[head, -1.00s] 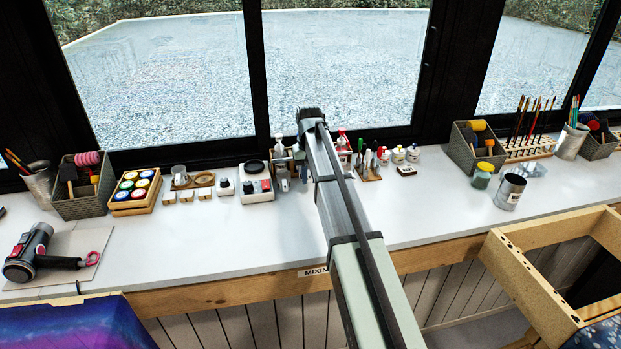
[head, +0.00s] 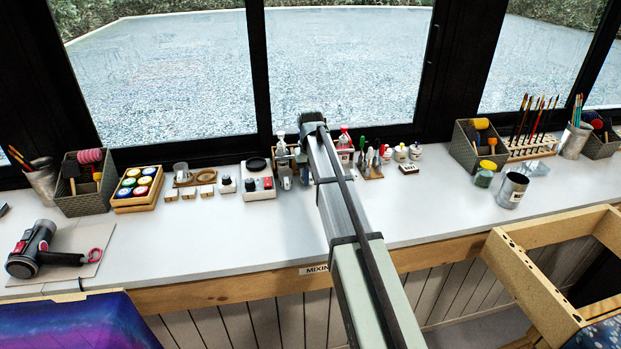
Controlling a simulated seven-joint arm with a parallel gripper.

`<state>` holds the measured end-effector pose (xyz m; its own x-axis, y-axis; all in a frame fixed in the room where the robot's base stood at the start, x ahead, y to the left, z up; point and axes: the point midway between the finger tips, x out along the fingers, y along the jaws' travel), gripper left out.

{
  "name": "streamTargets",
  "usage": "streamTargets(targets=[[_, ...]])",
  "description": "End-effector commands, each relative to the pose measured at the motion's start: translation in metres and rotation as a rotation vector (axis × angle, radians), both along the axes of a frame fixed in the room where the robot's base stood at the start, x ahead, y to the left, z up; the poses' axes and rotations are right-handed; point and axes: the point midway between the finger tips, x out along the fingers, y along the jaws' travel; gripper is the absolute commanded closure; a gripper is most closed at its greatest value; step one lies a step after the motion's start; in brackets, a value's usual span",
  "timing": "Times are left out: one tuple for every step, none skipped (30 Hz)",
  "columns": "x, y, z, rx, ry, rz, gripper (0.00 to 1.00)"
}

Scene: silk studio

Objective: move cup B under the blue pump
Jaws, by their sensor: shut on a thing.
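My gripper (head: 286,182) is low over the white counter at the back, just right of the scale and partly behind my own arm. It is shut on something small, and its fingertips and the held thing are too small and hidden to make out. A bottle with a white pump top (head: 280,147) stands behind it in a wooden stand. A bottle with a red top (head: 345,143) stands right of my arm. I cannot make out a blue pump; my arm covers the space between these bottles. A metal cup (head: 181,172) sits on a wooden tray (head: 194,179) beside an empty ring. No cup letter is legible.
A white scale (head: 260,184) stands left of my gripper, with small wooden blocks (head: 188,192) and a box of paint jars (head: 137,188) further left. Several small bottles (head: 400,154) stand to the right.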

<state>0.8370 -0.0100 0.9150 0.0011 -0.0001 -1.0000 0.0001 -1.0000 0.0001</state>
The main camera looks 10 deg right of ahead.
Motion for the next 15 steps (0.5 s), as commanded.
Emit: streamTargets(targets=[[0.0000,0.0000,0.0000,0.000,0.000,0.000,1.00],[0.0000,0.0000,-0.0001,0.000,0.000,0.000,1.00],[0.0000,0.0000,-0.0004,0.000,0.000,0.000,1.00],[0.0000,0.0000,-0.0007,0.000,0.000,0.000,1.00],[0.0000,0.0000,-0.0010,0.000,0.000,0.000,1.00],[0.0000,0.0000,-0.0015,0.000,0.000,0.000,1.00],[-0.0001,0.0000,-0.0019,0.000,0.000,0.000,1.00],[-0.0001,0.0000,-0.0024,0.000,0.000,0.000,1.00],[-0.0001,0.0000,-0.0031,0.000,0.000,0.000,1.00],[-0.0001,0.0000,-0.0036,0.000,0.000,0.000,1.00],[-0.0001,0.0000,-0.0041,0.000,0.000,0.000,1.00],[-0.0001,0.0000,-0.0047,0.000,0.000,0.000,1.00],[-0.0001,0.0000,-0.0052,0.000,0.000,0.000,1.00],[-0.0002,0.0000,-0.0056,0.000,0.000,0.000,1.00],[-0.0001,0.0000,-0.0063,0.000,0.000,0.000,1.00]])
